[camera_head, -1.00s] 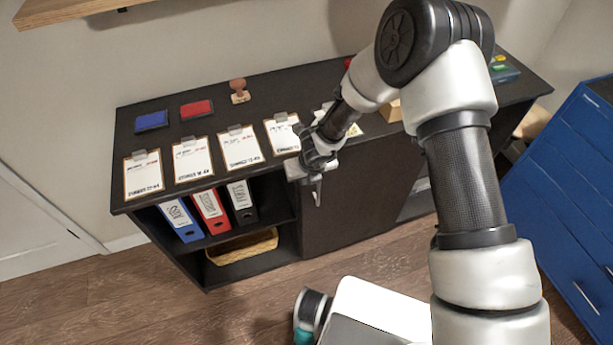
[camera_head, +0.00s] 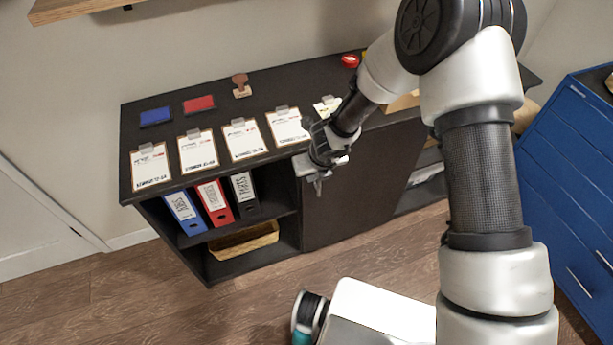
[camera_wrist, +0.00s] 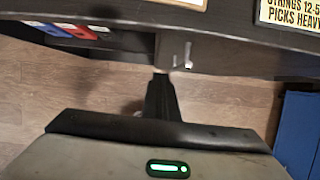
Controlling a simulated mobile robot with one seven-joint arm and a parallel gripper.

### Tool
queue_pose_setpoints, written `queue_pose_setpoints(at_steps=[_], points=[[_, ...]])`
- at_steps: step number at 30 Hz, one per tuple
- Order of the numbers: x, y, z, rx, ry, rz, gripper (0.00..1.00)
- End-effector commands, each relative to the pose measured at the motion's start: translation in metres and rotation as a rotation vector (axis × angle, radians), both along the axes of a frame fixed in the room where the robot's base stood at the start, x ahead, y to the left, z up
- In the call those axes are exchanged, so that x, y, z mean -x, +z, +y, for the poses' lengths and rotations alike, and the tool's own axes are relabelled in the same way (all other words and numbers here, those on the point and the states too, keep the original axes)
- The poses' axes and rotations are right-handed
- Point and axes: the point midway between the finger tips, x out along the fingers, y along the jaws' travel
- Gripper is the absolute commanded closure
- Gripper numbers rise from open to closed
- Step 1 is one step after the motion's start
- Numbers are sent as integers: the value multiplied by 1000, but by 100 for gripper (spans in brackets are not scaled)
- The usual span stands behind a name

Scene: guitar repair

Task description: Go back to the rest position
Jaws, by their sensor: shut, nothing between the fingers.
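My gripper (camera_head: 319,184) is in front of the dark cabinet (camera_head: 350,205), near its top front edge, with nothing held. In the wrist view my gripper (camera_wrist: 162,80) shows as a dark narrow shape with its fingers together, pointing at the cabinet front. It looks close to a small metal handle (camera_wrist: 186,56), but I cannot tell the exact gap. My arm reaches in from the right of the head view and hides part of the cabinet top.
Several clipboards (camera_head: 151,166) lie along the cabinet top, with a blue pad (camera_head: 155,116), a red pad (camera_head: 199,103) and a wooden stamp (camera_head: 241,86) behind them. Binders (camera_head: 213,202) and a basket (camera_head: 245,241) fill the open shelves. A blue drawer unit (camera_head: 570,160) stands right. Wooden floor (camera_head: 130,295) lies in front.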

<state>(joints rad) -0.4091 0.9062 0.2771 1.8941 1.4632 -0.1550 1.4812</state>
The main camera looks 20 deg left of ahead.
Motion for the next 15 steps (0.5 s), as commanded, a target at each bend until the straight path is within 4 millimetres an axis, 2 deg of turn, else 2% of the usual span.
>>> queue_pose_setpoints(at_steps=[1,6,10,15], points=[[3,16,-5,2,-2,0,100],[13,44,-13,3,-2,1,100],[17,56,-17,4,-2,2,100],[19,60,-19,3,-2,4,100]])
